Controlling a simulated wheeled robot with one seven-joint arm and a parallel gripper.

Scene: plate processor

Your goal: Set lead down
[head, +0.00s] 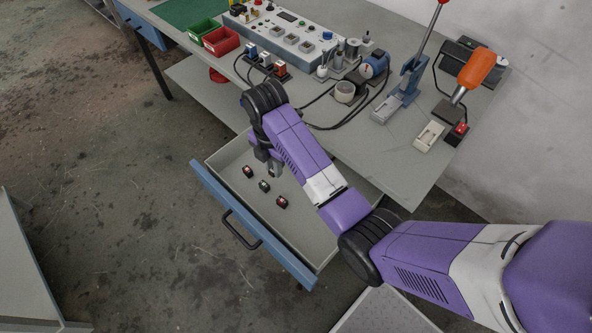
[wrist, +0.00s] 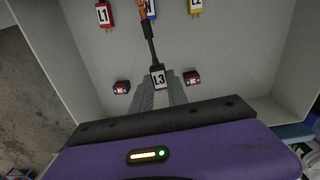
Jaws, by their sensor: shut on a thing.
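My gripper (head: 274,168) is inside the open drawer's outline, low over its grey floor. In the wrist view my gripper (wrist: 158,92) is shut on the lead with the white L3 tag (wrist: 158,78). The lead's dark shaft (wrist: 150,48) runs from the tag to an orange-brown part at the top of the picture. Whether the lead touches the drawer floor I cannot tell. The lead is not clear in the head view. The open drawer (head: 234,217) has a blue front with a black handle.
Red L1 (wrist: 103,15), blue N (wrist: 150,9) and yellow L2 (wrist: 196,8) tags show above L3. Two black-and-red blocks (wrist: 121,87) (wrist: 192,78) flank the fingers. The bench (head: 335,140) above holds a control panel (head: 285,33) and cables.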

